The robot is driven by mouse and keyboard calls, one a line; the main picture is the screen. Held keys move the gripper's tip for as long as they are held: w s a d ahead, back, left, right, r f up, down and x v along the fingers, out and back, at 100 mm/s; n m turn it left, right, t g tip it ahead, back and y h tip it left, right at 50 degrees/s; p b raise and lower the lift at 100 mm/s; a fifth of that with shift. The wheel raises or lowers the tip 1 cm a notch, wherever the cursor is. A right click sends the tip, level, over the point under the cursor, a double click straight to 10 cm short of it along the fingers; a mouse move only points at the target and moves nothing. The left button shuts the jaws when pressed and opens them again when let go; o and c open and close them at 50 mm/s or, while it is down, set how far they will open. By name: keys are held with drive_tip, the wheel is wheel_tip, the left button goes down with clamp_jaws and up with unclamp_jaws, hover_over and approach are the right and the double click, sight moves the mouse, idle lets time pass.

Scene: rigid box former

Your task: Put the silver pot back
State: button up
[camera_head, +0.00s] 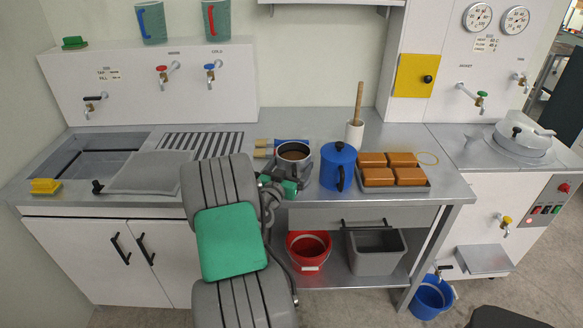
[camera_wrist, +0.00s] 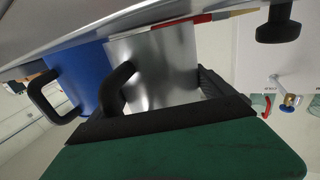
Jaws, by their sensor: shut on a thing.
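The silver pot (camera_head: 294,165) is an open metal pot with dark brown contents, on or just above the middle of the counter. My gripper (camera_head: 289,187) is at its near side and is shut on it. In the wrist view the silver pot (camera_wrist: 165,62) fills the middle, with its black handle (camera_wrist: 117,88) at my dark fingers. The fingertips are partly hidden, so the exact grip is unclear. I cannot tell whether the pot's base touches the counter.
A blue lidded pot (camera_head: 338,168) stands close to the right, also in the wrist view (camera_wrist: 80,72). Beyond it is a tray of orange-brown blocks (camera_head: 393,177) and an upright wooden-handled tool in a white holder (camera_head: 355,130). Brushes (camera_head: 264,150) lie behind left. A grey board (camera_head: 150,172) lies left.

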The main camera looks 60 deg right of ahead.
drive_tip(key=shift+f, duration=0.2)
drive_tip(key=o, duration=1.8)
drive_tip(key=shift+f, duration=0.1)
